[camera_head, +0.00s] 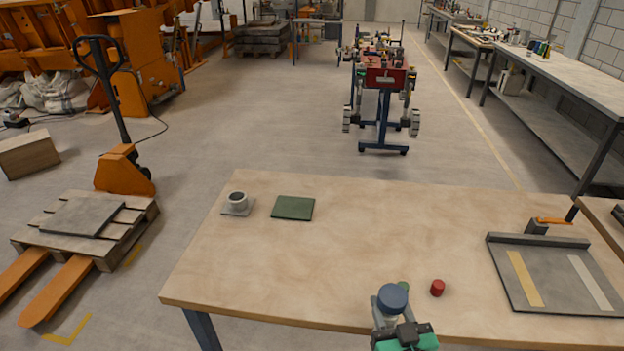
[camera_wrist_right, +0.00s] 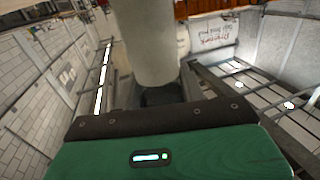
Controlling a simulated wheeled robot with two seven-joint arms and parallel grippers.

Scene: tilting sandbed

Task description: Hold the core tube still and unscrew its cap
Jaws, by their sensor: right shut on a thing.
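The core tube (camera_wrist_right: 150,45) is a pale, smooth cylinder in the right wrist view. In the head view only a short pale piece shows below a round blue cap (camera_head: 393,297). The cap sits on the tube's top end, near the table's front edge. My right gripper (camera_head: 390,322) is shut on the tube below the cap; its green and black body is at the bottom of the head view. The fingers hide part of the tube, and its lower end cannot be seen. My left gripper is in neither view.
The wooden table (camera_head: 330,245) is mostly clear. A small red cylinder (camera_head: 437,288) stands right of the cap, and a green piece (camera_head: 404,286) shows partly behind it. A grey cup holder (camera_head: 237,203) and green mat (camera_head: 293,208) lie back left; a grey tray (camera_head: 518,287) lies right.

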